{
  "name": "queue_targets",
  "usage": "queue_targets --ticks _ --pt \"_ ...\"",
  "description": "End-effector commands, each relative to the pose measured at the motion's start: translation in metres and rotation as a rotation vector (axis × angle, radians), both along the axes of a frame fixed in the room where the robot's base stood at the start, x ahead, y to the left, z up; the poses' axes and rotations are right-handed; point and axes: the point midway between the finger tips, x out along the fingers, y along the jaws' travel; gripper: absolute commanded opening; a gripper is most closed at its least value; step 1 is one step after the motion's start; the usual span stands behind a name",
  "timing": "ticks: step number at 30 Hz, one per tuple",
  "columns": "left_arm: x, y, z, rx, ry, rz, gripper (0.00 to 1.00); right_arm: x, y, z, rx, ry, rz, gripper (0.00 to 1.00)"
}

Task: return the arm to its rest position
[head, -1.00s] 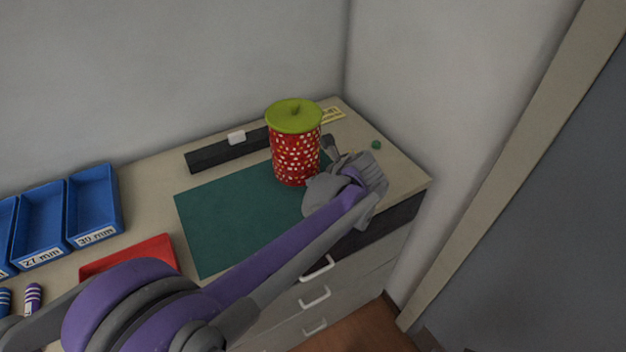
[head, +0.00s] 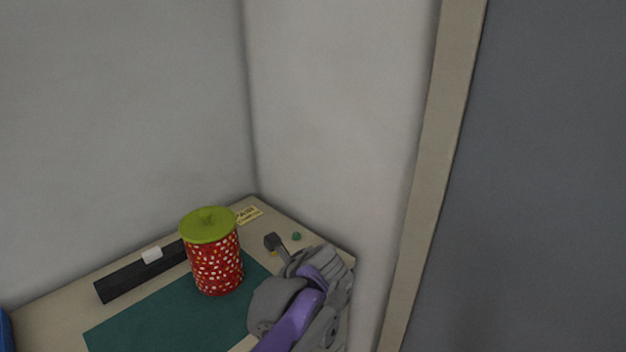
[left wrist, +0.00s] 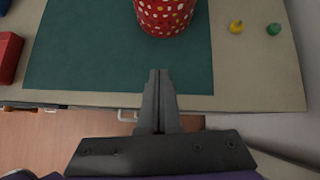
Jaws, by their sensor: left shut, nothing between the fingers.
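My left gripper (head: 277,245) is at the right end of the counter in the head view, to the right of the red spotted canister (head: 216,268) with a green lid. In the left wrist view, the gripper's fingers (left wrist: 159,76) are together, with nothing between them. They appear over the front part of the green mat (left wrist: 110,60), apart from the canister (left wrist: 165,15). My purple and grey left arm comes in from the bottom edge of the head view. My right gripper is in neither view.
A black bar (head: 130,281) with a white block (head: 152,255) lies along the back wall. A yellow label (head: 248,215), a small green piece (head: 297,237) and a small yellow piece (left wrist: 236,27) are near the right end. A wall borders the counter's right side.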

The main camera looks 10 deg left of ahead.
Motion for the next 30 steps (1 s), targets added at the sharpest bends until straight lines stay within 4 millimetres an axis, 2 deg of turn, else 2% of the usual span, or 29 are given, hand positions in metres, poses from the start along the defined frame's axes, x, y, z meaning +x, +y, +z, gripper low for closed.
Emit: queue_targets --ticks 2,5,9,12,16,18,22,30 --pt "-0.015 0.009 -0.004 -0.074 -0.044 0.076 0.00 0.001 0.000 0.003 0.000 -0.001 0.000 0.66" --pt "-0.046 0.023 -0.017 -0.254 -0.148 0.266 0.00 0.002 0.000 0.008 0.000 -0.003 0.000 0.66" --pt "-0.106 0.037 -0.045 -0.595 -0.342 0.674 0.00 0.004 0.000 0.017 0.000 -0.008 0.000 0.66" --pt "-0.146 0.038 -0.066 -0.828 -0.470 0.997 0.00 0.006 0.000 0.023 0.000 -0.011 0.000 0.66" --pt "-0.184 0.034 -0.089 -1.070 -0.596 1.378 0.00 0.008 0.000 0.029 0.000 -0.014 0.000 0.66" --pt "-0.197 0.030 -0.098 -1.164 -0.639 1.539 0.00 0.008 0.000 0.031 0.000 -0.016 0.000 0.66" --pt "-0.211 0.026 -0.108 -1.268 -0.683 1.728 0.00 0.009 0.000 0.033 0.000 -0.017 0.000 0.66" --pt "-0.213 0.025 -0.111 -1.293 -0.693 1.776 0.00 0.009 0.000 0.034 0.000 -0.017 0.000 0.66"
